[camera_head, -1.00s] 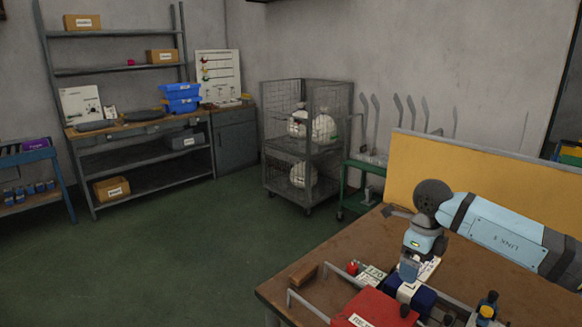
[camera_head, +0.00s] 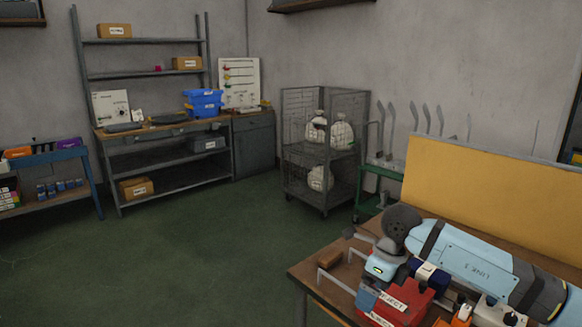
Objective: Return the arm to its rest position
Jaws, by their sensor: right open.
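My right arm comes in from the right over the brown work table (camera_head: 310,271). Its light blue forearm lies across the right of the view and bends down at a dark round joint. My left gripper is not in view.
A yellow panel (camera_head: 490,195) stands along the table's back. A dark blue item (camera_head: 430,275) and a white box (camera_head: 497,312) lie near the arm. A wire cage trolley (camera_head: 287,150) holds white sacks. The green floor (camera_head: 200,255) to the left is clear.

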